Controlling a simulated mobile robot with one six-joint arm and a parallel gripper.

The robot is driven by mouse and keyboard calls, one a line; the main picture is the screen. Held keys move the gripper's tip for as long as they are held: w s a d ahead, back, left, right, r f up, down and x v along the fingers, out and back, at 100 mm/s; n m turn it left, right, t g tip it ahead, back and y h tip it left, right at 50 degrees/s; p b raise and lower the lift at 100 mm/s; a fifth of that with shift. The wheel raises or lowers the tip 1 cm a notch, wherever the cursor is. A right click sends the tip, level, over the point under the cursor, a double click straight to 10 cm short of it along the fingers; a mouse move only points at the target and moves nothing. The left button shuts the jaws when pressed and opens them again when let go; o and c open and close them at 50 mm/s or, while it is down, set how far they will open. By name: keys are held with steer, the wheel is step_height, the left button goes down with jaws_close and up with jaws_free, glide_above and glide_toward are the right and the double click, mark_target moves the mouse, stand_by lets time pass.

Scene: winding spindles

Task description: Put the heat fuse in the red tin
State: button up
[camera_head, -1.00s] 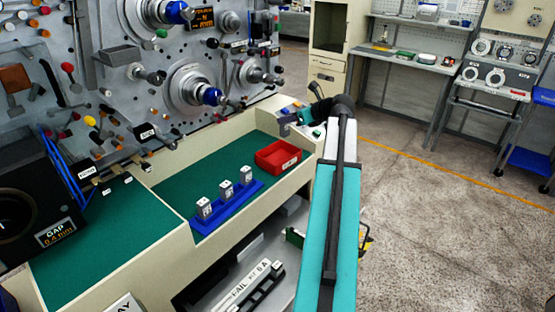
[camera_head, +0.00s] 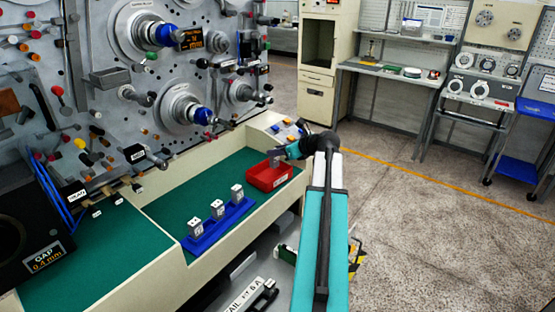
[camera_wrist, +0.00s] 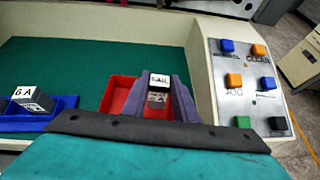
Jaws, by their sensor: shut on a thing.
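My gripper (camera_wrist: 160,98) is shut on a small grey block with a white, lettered top (camera_wrist: 159,80), likely the heat fuse; its lettering is too small to read surely. In the wrist view the block sits between the two dark fingers, over the red tin (camera_wrist: 117,92). In the head view my gripper (camera_head: 277,157) is at the red tin (camera_head: 267,181), above its open top. Whether the block touches the tin's floor cannot be told. The tin stands on the green bench mat, and its inside is partly hidden by my gripper.
A blue rack (camera_head: 203,243) with three grey-white blocks stands left of the tin on the green mat (camera_head: 165,210). A panel with coloured buttons (camera_wrist: 245,85) lies right of the tin. The machine panel (camera_head: 110,80) with knobs rises behind. A cream bench wall edges the front.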

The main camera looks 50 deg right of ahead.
mark_target(277, 159)
steer(key=shift+f, duration=0.15)
steer(key=shift+f+p, duration=0.35)
steer(key=shift+f, duration=1.4)
steer(key=shift+f, duration=0.15)
steer(key=o, duration=1.1)
steer(key=shift+c, duration=0.2)
steer(key=shift+s+r, duration=0.1)
steer(key=shift+r, duration=0.1)
steer(key=b+v, duration=0.2)
steer(key=v, duration=1)
